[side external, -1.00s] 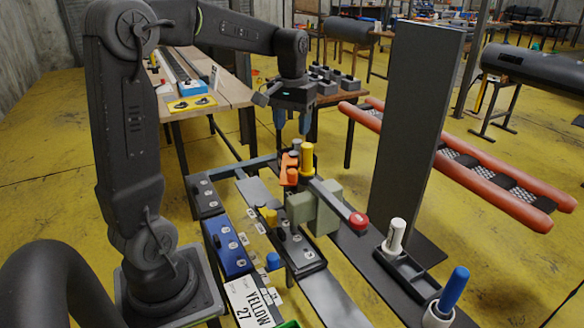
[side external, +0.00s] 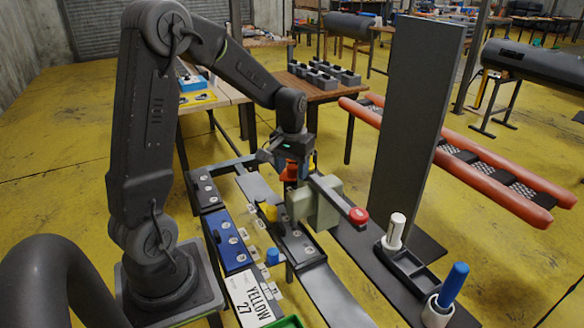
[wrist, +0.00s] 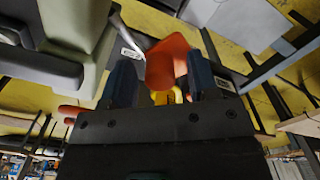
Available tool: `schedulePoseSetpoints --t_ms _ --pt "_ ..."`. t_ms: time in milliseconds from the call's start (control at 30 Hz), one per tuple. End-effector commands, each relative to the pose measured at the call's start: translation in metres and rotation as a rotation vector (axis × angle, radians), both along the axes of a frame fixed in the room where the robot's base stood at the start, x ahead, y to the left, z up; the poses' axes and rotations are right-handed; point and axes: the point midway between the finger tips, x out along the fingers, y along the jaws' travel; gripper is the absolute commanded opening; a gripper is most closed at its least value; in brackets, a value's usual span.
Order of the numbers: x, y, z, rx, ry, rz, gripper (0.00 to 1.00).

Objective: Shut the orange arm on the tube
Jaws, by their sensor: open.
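The orange arm (side external: 289,169) sits at the far end of the grey-green block (side external: 316,203), directly below my gripper (side external: 294,176). In the wrist view the orange arm (wrist: 167,60) shows between the two blue fingers of my gripper (wrist: 161,72), with a small yellow part (wrist: 168,97) behind it. My gripper is open around the orange arm; I cannot tell whether either finger touches it. Which part is the tube, and whether the arm bears on it, I cannot tell, as my gripper hides much of that spot.
A grey bar with a red knob (side external: 358,215) crosses the block. A tall dark panel (side external: 415,130) stands to the right. A yellow knob (side external: 268,212) and blue cap (side external: 272,257) are nearer the camera. A white cylinder (side external: 396,230) and blue-handled tool (side external: 454,286) stand front right.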

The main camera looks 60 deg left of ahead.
Motion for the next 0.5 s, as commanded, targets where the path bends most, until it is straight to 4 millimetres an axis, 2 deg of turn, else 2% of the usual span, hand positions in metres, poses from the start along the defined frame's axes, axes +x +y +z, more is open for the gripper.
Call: schedulePoseSetpoints --t_ms 200,500 --pt "-0.0001 -0.0001 -0.0001 0.0 0.0 0.0 0.53" --pt "0.0 0.0 0.0002 0.0 0.0 0.0 0.24"
